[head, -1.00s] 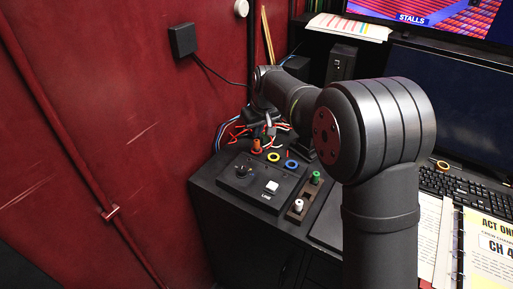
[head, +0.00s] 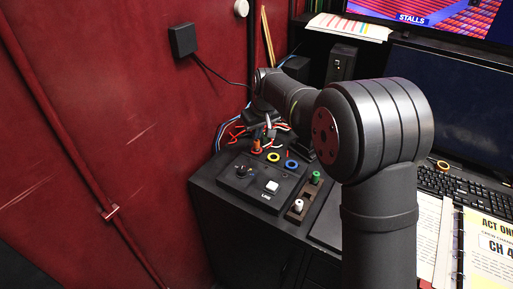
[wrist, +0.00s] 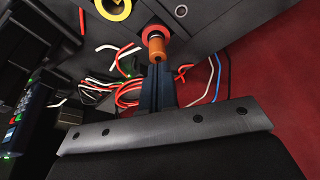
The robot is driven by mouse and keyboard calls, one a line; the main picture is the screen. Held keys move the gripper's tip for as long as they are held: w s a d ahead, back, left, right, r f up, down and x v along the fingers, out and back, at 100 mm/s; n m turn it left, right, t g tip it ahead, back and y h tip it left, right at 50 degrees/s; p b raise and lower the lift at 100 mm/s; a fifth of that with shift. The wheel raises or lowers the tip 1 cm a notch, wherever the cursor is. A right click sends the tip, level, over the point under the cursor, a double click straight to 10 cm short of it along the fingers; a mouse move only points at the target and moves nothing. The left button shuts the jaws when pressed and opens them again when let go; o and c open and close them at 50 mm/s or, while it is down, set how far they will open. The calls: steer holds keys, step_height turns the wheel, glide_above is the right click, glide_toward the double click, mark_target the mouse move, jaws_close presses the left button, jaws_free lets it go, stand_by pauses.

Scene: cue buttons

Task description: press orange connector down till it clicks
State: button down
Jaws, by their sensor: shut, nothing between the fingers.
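The orange connector (head: 257,145) stands upright at the red ring socket on the black panel (head: 230,190), at its back left. In the wrist view the orange connector (wrist: 155,43) sits in the red ring (wrist: 158,31); I cannot tell how deep it is seated. My gripper (wrist: 157,66) is shut and empty, its fingertips close to the connector's free end. I cannot tell whether they touch it. In the head view my gripper (head: 268,126) is small and partly lost among wires above the connector.
A yellow ring socket (head: 273,157) and a blue one (head: 292,165) are beside the red one. A knob (head: 242,171) and white button (head: 271,186) are in front. A holder (head: 303,197) carries green and white connectors. Loose wires (head: 233,132) lie behind; a red wall (head: 110,130) is at left.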

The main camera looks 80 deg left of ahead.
mark_target(257, 141)
steer(key=shift+f, duration=0.65)
steer(key=shift+r, duration=3.55)
step_height(257, 141, down, 7)
steer(key=shift+r, duration=0.15)
